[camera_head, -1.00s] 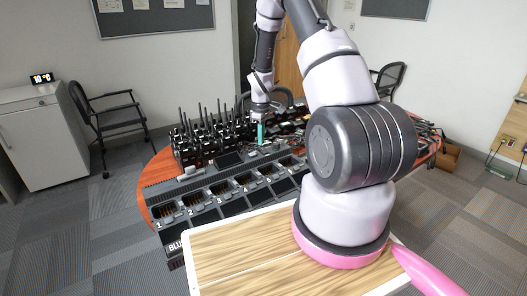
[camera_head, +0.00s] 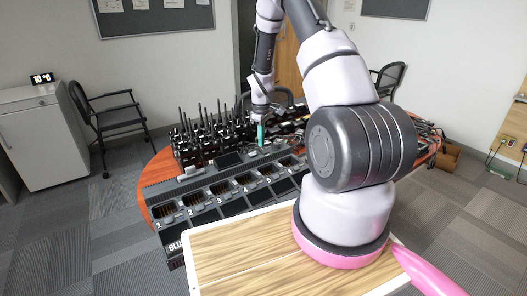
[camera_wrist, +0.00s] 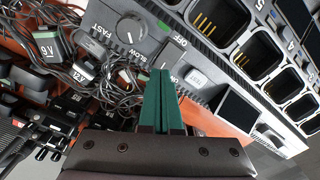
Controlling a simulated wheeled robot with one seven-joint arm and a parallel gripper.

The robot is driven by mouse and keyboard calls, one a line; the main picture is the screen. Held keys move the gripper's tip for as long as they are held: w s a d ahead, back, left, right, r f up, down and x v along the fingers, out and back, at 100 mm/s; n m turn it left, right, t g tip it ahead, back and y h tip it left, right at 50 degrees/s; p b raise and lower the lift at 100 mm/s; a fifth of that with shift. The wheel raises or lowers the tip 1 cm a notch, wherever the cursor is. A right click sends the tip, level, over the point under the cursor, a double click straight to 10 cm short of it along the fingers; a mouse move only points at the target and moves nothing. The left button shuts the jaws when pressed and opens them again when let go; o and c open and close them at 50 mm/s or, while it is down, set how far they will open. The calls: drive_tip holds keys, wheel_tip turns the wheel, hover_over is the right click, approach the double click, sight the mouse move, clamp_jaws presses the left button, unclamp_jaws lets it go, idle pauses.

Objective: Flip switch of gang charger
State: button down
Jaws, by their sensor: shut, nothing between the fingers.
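The gang charger (camera_head: 150,192) is a long dark unit with a row of numbered bays, lying along the near side of the round table. In the wrist view its grey panel (camera_wrist: 213,92) carries a dial (camera_wrist: 131,28) marked SLOW and FAST, with an OFF label beside the switch area (camera_wrist: 170,55). My gripper (camera_head: 261,134) is at the charger's far edge. Its green fingers (camera_wrist: 160,73) are shut together and empty, with their tips over or beside the switch area. They partly hide the switch; I cannot tell its position or whether they touch it.
Several black radios (camera_head: 205,135) with upright antennas stand behind the charger. Tangled cables and adapters, one marked 9V (camera_wrist: 44,52), lie beside my fingers in the wrist view. A chair (camera_head: 110,115) and white cabinet (camera_head: 42,135) stand at the left.

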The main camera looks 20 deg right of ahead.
drive_tip(key=shift+f, duration=0.65)
drive_tip(key=shift+r, duration=3.5)
drive_tip(key=shift+r, duration=0.1)
drive_tip(key=s+a+r+m+t, duration=0.1)
drive_tip(key=s+a+r+m, duration=0.15)
drive_tip(key=r, duration=0.65)
drive_tip(key=s+a+r+m+t, duration=0.15)
drive_tip(key=s+r, duration=0.25)
drive_tip(key=r, duration=0.4)
drive_tip(key=s+a+r+m+t, duration=0.15)
drive_tip(key=s+r, duration=0.25)
drive_tip(key=r, duration=0.5)
drive_tip(key=s+a+r+m+t+y, duration=0.1)
drive_tip(key=s+r, duration=0.4)
drive_tip(key=s, duration=0.5)
drive_tip(key=s+a+r+m+t+y, duration=0.1)
drive_tip(key=s+r+m, duration=0.4)
drive_tip(key=s, duration=0.5)
drive_tip(key=shift+a+r+m+t, duration=0.25)
drive_tip(key=shift+a+m+t, duration=0.3)
drive_tip(key=shift+a, duration=0.65)
